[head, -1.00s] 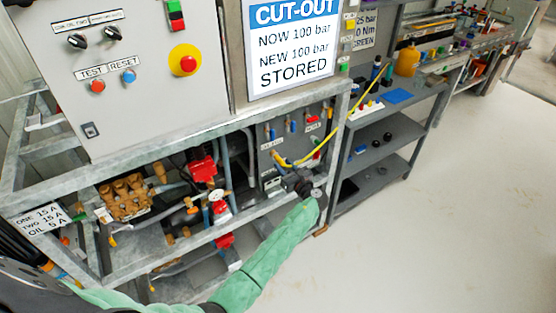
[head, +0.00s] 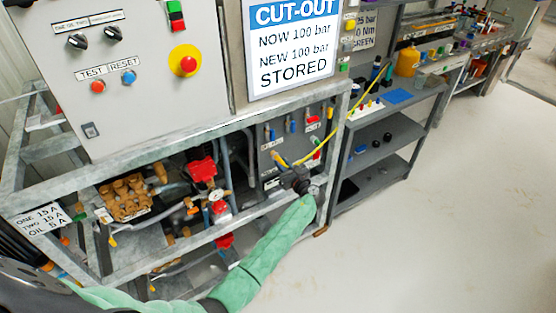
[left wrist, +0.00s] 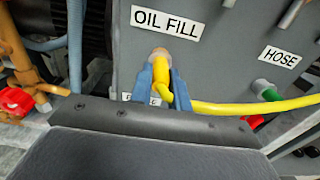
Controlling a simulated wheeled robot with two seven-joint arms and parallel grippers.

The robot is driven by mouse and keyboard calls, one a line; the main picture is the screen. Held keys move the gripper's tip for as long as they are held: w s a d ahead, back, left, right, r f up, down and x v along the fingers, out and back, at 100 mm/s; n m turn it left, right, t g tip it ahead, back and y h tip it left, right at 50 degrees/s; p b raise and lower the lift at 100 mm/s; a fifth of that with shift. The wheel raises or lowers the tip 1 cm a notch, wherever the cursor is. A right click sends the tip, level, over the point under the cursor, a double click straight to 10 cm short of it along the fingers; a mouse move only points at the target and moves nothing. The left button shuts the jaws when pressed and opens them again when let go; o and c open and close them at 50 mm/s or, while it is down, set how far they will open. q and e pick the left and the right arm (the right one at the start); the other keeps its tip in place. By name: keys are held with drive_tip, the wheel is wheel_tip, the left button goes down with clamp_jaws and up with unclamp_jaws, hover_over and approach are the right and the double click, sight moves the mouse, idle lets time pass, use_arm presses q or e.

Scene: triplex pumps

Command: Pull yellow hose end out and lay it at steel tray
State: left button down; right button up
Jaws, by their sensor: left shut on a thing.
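The yellow hose (head: 328,138) hangs across the grey port panel and runs up toward the shelf unit on the right. In the left wrist view its end (left wrist: 161,72) is at the port below the OIL FILL label, and the hose (left wrist: 240,107) bends away to the right. My left gripper (head: 291,172) is at the panel; its blue fingers (left wrist: 161,85) are shut on the hose end, one on each side. The end still meets the port; how deep it sits is hidden. I cannot pick out the steel tray for sure.
A green fitting (left wrist: 270,93) sits below the HOSE label, right of the fingers. The steel frame rail (head: 240,125) runs above my left forearm. The shelf unit (head: 385,135) stands to the right with small items on it. The floor (head: 450,220) is clear.

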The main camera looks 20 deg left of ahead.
use_arm(q)
drive_tip(key=shift+p+v, duration=0.45)
drive_tip(key=shift+v, duration=0.75)
drive_tip(key=shift+p+v, duration=0.85)
drive_tip(key=shift+v, duration=1.7)
drive_tip(key=shift+a, duration=0.1)
